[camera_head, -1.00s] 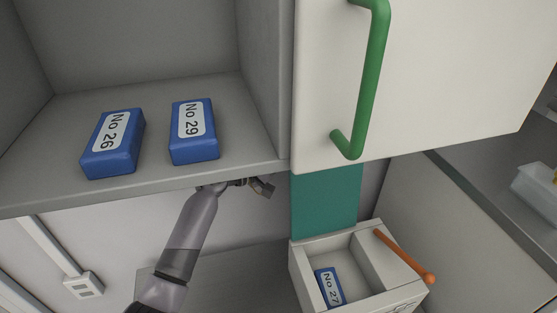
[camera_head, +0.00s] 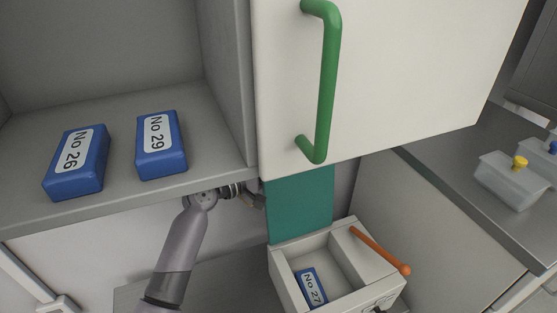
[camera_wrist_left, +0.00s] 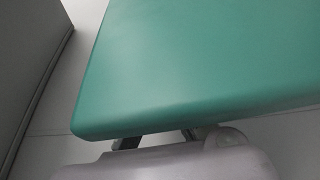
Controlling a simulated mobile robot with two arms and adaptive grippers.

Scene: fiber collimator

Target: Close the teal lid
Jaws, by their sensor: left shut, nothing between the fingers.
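The teal lid (camera_head: 300,208) stands raised, open, at the back of a light grey box (camera_head: 283,285) in the head view. Its upper part is hidden behind the cabinet with the green handle. The box holds a blue block labelled No 27 (camera_head: 311,287). My left gripper (camera_head: 258,201) is beside the lid's left edge, under the shelf and partly hidden; I cannot tell if it touches. In the left wrist view the teal lid (camera_wrist_left: 205,65) fills much of the picture and covers most of the fingers. The left gripper is shut and empty. My right gripper is out of view.
Blue blocks No 26 (camera_head: 77,163) and No 29 (camera_head: 161,146) lie on the shelf above my left arm. A cabinet door with a green handle (camera_head: 327,85) overhangs the lid. An orange stick (camera_head: 380,250) lies along the box's right side. Clear containers (camera_head: 511,181) stand at right.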

